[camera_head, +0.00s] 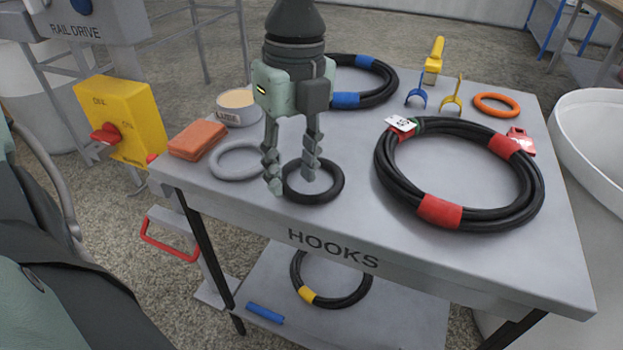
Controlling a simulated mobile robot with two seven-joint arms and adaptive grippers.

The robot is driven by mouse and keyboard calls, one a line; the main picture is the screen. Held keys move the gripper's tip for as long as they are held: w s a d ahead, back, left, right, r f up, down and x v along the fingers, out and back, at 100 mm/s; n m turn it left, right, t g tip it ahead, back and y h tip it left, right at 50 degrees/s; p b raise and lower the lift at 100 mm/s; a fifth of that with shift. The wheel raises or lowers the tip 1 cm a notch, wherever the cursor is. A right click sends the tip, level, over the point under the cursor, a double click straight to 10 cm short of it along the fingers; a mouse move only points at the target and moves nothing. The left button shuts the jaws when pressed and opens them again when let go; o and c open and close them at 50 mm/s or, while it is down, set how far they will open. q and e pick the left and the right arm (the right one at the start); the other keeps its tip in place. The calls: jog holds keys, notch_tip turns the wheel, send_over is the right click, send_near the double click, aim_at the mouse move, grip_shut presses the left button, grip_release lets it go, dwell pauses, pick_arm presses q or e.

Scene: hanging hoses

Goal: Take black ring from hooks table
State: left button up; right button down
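The small black ring (332,190) lies flat on the grey table marked HOOKS (350,222), near its front left edge. My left gripper (292,183) points down from above at the ring, with its two fingers spread apart. One fingertip shows at the ring's left edge and the other over the ring's opening. The fingers cover part of the ring's left and far side, and I cannot tell whether they touch it. My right gripper is not in view.
Close by are a grey ring (222,168), an orange block (197,139) and a tin (239,107). A large black hose coil with red bands (385,170) lies to the right. A blue-banded coil (385,90) lies behind the gripper. Clear tabletop separates the ring and red-banded coil.

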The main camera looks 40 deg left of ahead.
pick_arm(q)
notch_tip(320, 180, down, 2)
jog(key=shift+f, duration=0.1)
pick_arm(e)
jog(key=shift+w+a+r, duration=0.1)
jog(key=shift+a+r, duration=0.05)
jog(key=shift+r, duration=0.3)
pick_arm(q)
grip_shut()
jog(key=shift+r, duration=0.2)
